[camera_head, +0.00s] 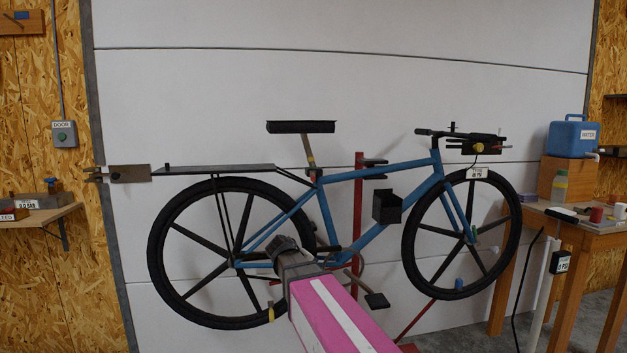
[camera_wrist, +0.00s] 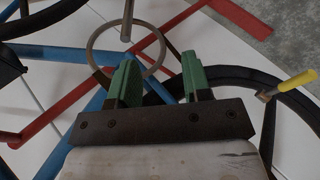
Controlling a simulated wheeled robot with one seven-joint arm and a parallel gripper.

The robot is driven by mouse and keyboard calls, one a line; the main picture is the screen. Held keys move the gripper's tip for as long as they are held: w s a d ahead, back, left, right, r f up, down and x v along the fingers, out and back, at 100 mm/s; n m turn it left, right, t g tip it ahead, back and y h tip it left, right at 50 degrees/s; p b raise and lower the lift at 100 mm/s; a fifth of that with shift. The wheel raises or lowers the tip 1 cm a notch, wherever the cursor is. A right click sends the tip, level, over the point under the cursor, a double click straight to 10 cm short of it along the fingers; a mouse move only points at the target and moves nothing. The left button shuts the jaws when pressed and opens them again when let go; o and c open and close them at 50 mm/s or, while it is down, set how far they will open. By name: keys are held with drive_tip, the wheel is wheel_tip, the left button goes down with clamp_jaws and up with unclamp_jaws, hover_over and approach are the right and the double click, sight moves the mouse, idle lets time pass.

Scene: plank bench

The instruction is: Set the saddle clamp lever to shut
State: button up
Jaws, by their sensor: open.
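The bicycle's saddle (camera_head: 300,127) is black and sits on a tan seat post (camera_head: 309,148) at the upper middle of the head view. The saddle clamp area (camera_head: 313,170) is small and dark where the post meets the blue frame. I cannot make out the lever or its position there. My gripper (camera_head: 285,246) is low in front of the bicycle, well below the saddle, near the rear wheel and crank. In the wrist view my gripper (camera_wrist: 160,62) has its two green fingers apart with nothing held between them. The saddle and clamp do not show in that view.
The rear wheel (camera_head: 158,252) and front wheel (camera_head: 408,235) flank the blue frame (camera_head: 390,172). A rack (camera_head: 220,169) reaches left over the rear wheel. A red stand (camera_head: 358,190) rises behind. A ring (camera_wrist: 92,50) and a yellow-handled part (camera_wrist: 298,80) lie beyond the fingers.

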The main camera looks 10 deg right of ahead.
drive_tip(key=w+a+r+t+h, duration=0.1)
drive_tip(key=w+a+r+h, duration=0.1)
drive_tip(key=r, duration=0.7)
drive_tip(key=w+a+r+t+h, duration=0.1)
drive_tip(key=w+a+r+h, duration=0.15)
drive_tip(key=r, duration=0.75)
drive_tip(key=m+h, duration=0.1)
drive_tip(key=h, duration=0.3)
approach(314, 175)
drive_tip(key=shift+t+y, duration=0.25)
drive_tip(key=shift+t, duration=0.05)
drive_tip(key=x, duration=0.9)
drive_tip(key=shift+s+d+f, duration=0.2)
drive_tip(key=shift+d+f, duration=0.1)
drive_tip(key=shift+d, duration=0.1)
clamp_jaws()
